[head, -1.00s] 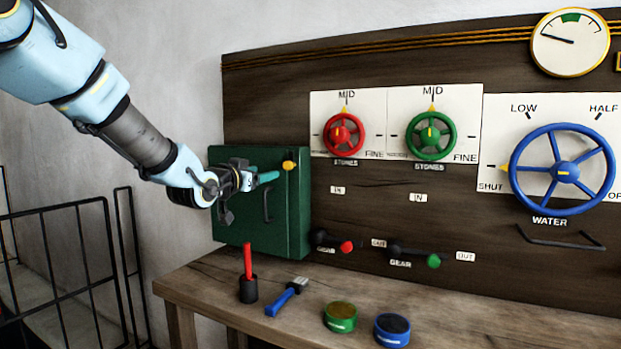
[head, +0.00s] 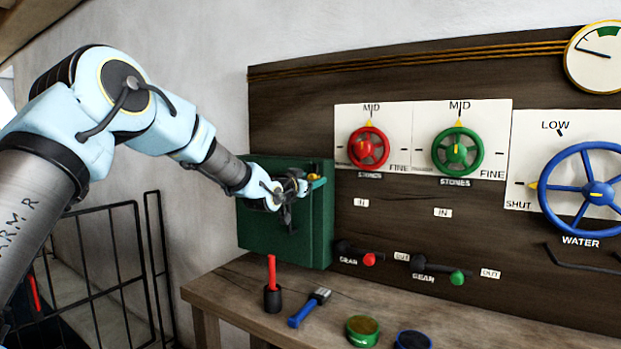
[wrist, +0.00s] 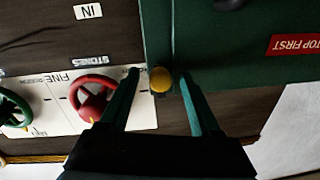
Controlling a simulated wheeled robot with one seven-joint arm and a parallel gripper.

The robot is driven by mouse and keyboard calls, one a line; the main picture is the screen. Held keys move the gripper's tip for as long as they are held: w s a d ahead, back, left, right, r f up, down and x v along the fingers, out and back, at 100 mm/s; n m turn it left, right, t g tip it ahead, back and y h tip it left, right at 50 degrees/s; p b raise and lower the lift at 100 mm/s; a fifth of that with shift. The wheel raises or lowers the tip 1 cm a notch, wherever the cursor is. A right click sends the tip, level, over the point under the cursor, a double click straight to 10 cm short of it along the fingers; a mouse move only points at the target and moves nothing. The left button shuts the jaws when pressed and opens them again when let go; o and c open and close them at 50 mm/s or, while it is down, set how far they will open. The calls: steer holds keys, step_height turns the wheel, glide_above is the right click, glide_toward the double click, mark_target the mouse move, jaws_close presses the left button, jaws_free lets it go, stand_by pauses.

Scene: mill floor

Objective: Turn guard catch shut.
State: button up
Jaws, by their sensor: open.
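The guard is a dark green box (head: 262,228) on the left end of the dark board. Its catch has a yellow knob (head: 314,177) near the upper right corner, partly hidden by my gripper in the head view. In the wrist view, the knob (wrist: 161,79) shows round and end-on at the edge of the green guard (wrist: 225,60). My gripper (head: 308,183) is at the catch. In the wrist view, my gripper (wrist: 159,76) is open, with one green finger on each side of the knob and small gaps visible. The catch's lever is hidden.
Right of the guard are a red handwheel (head: 368,148), a green handwheel (head: 457,151) and a blue water wheel (head: 585,190). A railing (head: 100,260) stands left.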

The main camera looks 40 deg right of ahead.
jaws_close()
stand_by(0.5)
